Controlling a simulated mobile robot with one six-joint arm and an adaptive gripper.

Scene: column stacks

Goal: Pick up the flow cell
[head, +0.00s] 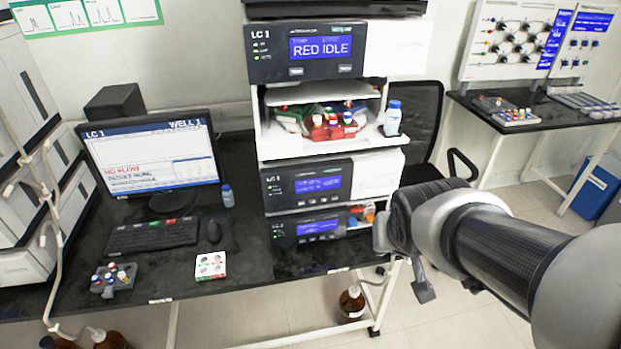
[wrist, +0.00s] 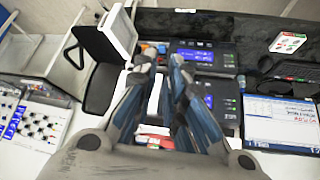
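I cannot tell for sure which thing is the flow cell. A small grey block with coloured knobs (head: 113,279) sits on the bench at the front left in the head view. A flat white piece with green and red marks (head: 211,266) lies to its right. The white piece also shows at the top right of the wrist view (wrist: 288,42). My gripper (wrist: 160,62) points out over the bench, its two fingers apart and nothing seen between their tips. In the head view my arm comes in from the right, and my fingers are mostly hidden behind the wrist.
Left are a monitor (head: 152,160), keyboard (head: 151,236) and mouse (head: 213,231).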

